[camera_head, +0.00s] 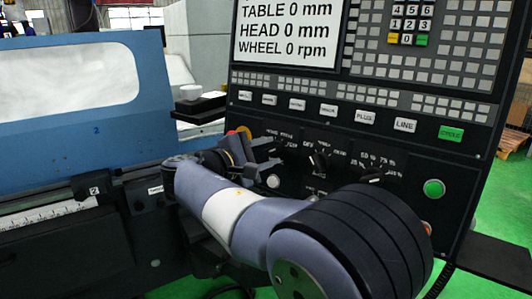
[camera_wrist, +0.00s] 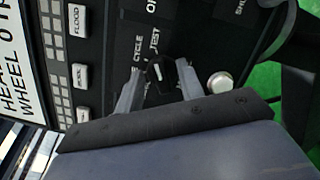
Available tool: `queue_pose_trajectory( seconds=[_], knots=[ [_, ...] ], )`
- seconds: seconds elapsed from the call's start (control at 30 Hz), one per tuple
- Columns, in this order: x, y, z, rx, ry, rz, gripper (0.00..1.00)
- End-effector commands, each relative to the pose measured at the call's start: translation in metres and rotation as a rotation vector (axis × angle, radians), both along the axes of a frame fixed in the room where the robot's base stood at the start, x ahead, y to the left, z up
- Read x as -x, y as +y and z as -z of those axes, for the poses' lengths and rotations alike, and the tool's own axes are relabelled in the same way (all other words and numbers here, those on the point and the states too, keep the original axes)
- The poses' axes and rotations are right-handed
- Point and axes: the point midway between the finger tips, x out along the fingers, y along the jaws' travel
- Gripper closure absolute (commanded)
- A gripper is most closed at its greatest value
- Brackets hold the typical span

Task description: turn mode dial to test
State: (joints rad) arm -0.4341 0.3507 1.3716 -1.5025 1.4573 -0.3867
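The mode dial (camera_wrist: 157,74) is a black knob with a white pointer mark, on the dark control panel. In the wrist view, the word TEST shows just above and right of it, and CYCLE to its upper left. The pointer's exact setting is hard to tell. My gripper (camera_wrist: 158,90) is open, with one finger on each side of the knob and gaps between. I cannot tell how deep the fingers reach. In the head view, my gripper (camera_head: 266,153) is at the panel's left end and hides most of this dial.
A second dial (camera_head: 320,160) and a third dial (camera_head: 370,178) are to the right. A green button (camera_head: 434,188) is at the far right.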

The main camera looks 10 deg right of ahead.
Motion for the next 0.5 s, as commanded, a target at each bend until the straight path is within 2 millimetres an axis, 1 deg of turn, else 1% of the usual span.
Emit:
queue_pose_trajectory(
  seconds=[0.13, 0.23, 0.5],
  knots=[
    [0.002, 0.004, 0.0, 0.0, 0.0, -0.002, 0.64],
    [0.008, 0.015, -0.001, 0.0, 0.0, -0.004, 0.64],
    [0.035, 0.061, -0.006, 0.0, 0.0, -0.006, 0.64]
  ],
)
